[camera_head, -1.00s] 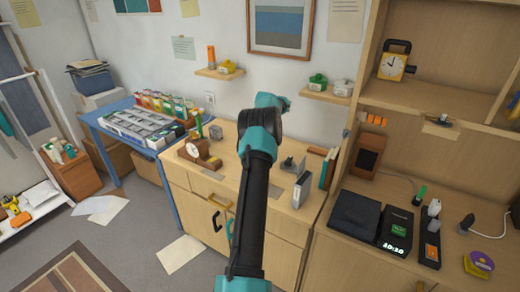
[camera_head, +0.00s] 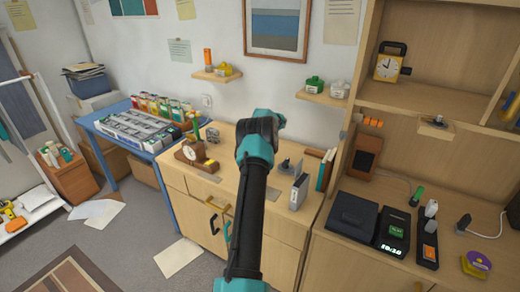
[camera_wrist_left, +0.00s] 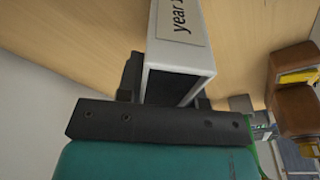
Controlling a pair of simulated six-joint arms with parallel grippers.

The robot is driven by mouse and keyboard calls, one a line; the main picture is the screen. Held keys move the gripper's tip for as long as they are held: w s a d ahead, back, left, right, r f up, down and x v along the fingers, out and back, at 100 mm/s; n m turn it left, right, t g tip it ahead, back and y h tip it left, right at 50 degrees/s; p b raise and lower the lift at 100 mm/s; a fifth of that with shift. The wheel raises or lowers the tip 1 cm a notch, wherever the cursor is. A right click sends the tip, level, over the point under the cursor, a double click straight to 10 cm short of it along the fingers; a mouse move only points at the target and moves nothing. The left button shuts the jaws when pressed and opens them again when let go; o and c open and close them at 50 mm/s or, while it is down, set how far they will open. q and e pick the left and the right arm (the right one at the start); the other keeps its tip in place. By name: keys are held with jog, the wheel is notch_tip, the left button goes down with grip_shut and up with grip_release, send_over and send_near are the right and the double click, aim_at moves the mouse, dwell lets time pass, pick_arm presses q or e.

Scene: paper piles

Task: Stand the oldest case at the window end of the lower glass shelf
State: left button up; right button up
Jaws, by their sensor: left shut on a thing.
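My left gripper (camera_wrist_left: 165,98) is shut on a pale grey case (camera_wrist_left: 183,60) in the left wrist view. The case has a cream label starting "year 1"; the rest is cut off. Its dark open-looking end faces the camera, with pale wood behind. In the head view my arm rises across the middle over the wooden cabinet; its gripper and the held case cannot be made out there. Another grey case (camera_head: 299,192) stands upright on the cabinet's right part. No glass shelf or window can be made out.
Two small wall shelves (camera_head: 217,75) (camera_head: 322,96) hang above. A desk with black devices (camera_head: 353,212) is at right.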

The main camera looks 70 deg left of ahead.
pick_arm(q)
jog(key=o, duration=0.9)
jog(key=shift+f, duration=0.1)
jog(key=shift+o, duration=0.2)
jog(key=r, duration=0.4)
jog(key=d+r, duration=0.1)
jog(key=r, duration=0.7)
jog(key=shift+s+d+r, duration=0.1)
jog(key=shift+s+d, duration=0.05)
jog(key=shift+d, duration=0.25)
jog(key=shift+o, duration=0.5)
